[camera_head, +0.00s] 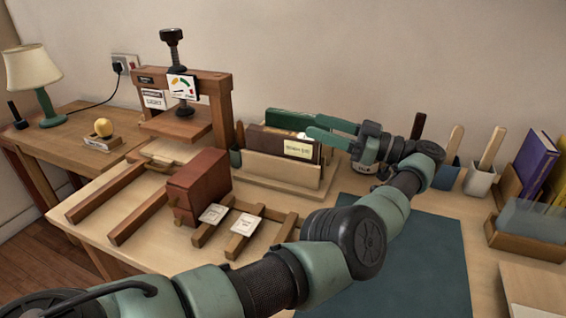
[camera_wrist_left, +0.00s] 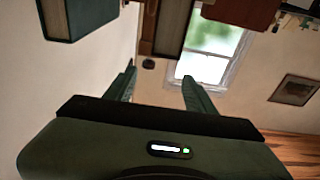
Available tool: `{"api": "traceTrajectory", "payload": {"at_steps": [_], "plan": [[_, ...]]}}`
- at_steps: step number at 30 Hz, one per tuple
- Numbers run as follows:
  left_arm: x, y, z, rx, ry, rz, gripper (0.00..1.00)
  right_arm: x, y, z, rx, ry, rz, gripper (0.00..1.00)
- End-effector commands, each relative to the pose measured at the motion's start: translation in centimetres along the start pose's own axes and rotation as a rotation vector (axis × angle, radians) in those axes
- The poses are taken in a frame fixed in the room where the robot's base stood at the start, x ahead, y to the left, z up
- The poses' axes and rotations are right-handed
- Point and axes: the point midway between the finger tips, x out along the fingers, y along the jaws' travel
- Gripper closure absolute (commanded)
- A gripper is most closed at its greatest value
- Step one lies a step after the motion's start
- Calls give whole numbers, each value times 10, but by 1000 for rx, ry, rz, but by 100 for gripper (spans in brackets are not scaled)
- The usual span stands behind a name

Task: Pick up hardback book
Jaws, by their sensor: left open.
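A green book (camera_head: 290,119) and a brown book (camera_head: 268,140) with a pale label stand upright in a wooden holder (camera_head: 283,170) at the back of the table. I cannot tell which one is the hardback book. My left gripper (camera_head: 314,126) is open, its green fingers pointing left at the right end of these books. In the left wrist view the open fingers (camera_wrist_left: 158,76) have nothing between them. A dark green book (camera_wrist_left: 78,18) shows at the upper left there, and a brown book-like thing (camera_wrist_left: 172,28) lies beyond the fingertips. My right gripper is not in view.
A wooden press (camera_head: 185,110) stands at the back left, with a reddish-brown block (camera_head: 198,187) on rails in front. Cups (camera_head: 480,180) and a purple book (camera_head: 535,162) stand at the right. A dark mat (camera_head: 425,255) lies clear under my left arm.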

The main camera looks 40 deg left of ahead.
Motion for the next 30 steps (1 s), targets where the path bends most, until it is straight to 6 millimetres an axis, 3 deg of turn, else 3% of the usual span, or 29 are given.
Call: {"api": "traceTrajectory", "payload": {"at_steps": [6, 16, 30], "plan": [[-4, 0, 30, 3, 0, 0, 45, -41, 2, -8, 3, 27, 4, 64], [-8, 0, 56, 1, -1, -1, 45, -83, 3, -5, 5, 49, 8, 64], [13, 0, 51, 0, -1, -1, 45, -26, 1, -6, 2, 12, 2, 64]]}}
